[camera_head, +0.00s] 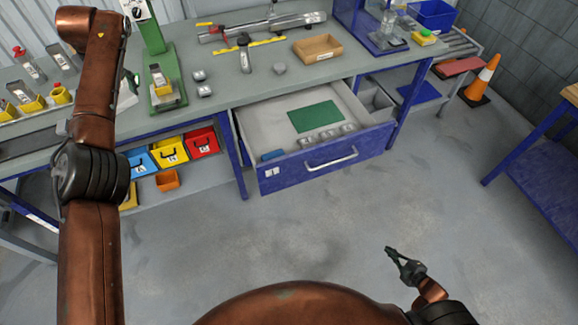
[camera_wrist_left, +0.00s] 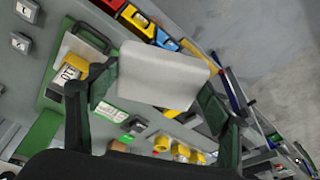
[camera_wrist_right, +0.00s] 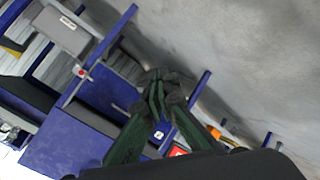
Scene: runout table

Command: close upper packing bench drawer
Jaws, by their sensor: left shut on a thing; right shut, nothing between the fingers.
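The packing bench drawer (camera_head: 330,171) has a blue front with a silver bar handle (camera_head: 331,162) and stands pulled out below the bench top. Inside are a green mat (camera_head: 316,117), several small grey pieces and a blue item (camera_head: 272,155). My left gripper (camera_head: 131,86) is above the bench at the left, largely hidden behind my arm. In the left wrist view it is shut on a pale grey block (camera_wrist_left: 160,79). My right gripper (camera_head: 393,254) is over the floor in front of the drawer, apart from it. Its fingers meet, empty, in the right wrist view (camera_wrist_right: 157,82).
On the bench top (camera_head: 235,93) are a green press stand (camera_head: 165,92), a cardboard tray (camera_head: 318,48) and small tools. Coloured bins (camera_head: 170,153) sit below at the left. A cone (camera_head: 484,78) and another blue table (camera_head: 540,150) stand right. The floor before the drawer is clear.

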